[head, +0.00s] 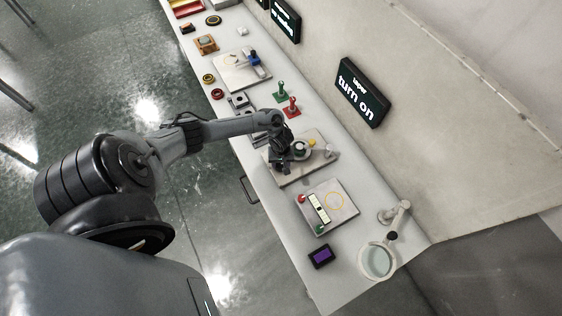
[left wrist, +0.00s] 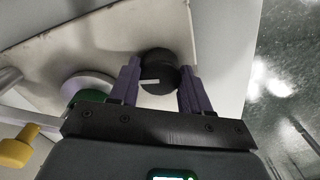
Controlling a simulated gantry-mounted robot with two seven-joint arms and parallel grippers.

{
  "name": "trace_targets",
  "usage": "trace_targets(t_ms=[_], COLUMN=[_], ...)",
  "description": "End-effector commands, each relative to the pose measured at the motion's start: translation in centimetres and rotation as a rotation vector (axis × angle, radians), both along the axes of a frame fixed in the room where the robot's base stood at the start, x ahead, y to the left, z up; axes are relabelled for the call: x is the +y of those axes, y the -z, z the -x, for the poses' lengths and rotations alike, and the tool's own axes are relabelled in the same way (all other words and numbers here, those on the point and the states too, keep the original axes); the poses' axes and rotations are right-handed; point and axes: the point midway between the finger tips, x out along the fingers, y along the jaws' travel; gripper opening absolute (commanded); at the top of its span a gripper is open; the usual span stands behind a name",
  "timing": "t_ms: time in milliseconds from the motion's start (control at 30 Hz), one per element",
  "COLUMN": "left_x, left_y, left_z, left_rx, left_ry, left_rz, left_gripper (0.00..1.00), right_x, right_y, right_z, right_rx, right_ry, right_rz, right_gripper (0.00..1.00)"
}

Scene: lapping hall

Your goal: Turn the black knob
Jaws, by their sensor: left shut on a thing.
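The black knob (left wrist: 159,66) is round with a white mark line on its face. It stands on a pale board (left wrist: 95,38), which also shows in the head view (head: 293,176). My left gripper (head: 280,153) is over the board's near-left part. In the left wrist view its two purple fingers (left wrist: 159,80) are shut on the knob, one on each side. In the head view the gripper hides the knob. My right gripper is not in view.
On the same board are a green part (left wrist: 90,97) on a grey disc and a yellow knob (left wrist: 14,152). Close by stand red (head: 292,108) and green (head: 281,90) handles, a board with a yellow ring (head: 352,190) and a magnifier (head: 377,262). A wall sign (head: 361,93) reads "turn on".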

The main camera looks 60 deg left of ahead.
Motion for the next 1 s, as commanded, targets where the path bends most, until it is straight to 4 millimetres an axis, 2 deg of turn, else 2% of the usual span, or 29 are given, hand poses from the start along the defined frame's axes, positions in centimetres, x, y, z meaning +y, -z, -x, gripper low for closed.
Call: trace_targets(t_ms=[100, 400, 1000], left_x=[-0.1, -0.1, 0.0], left_y=[-0.3, -0.2, -0.1], left_z=[0.1, 0.1, 0.0], left_rx=[0.003, 0.002, 0.001], left_ry=[0.1, 0.384, 0.956], left_rz=[0.002, 0.002, 0.002], left_gripper=[0.17, 0.17, 0.17], right_x=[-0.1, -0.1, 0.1], right_y=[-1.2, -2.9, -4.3], right_z=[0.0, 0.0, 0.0], right_rx=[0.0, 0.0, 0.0], right_ry=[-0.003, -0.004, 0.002], right_rz=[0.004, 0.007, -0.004], right_gripper=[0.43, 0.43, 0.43])
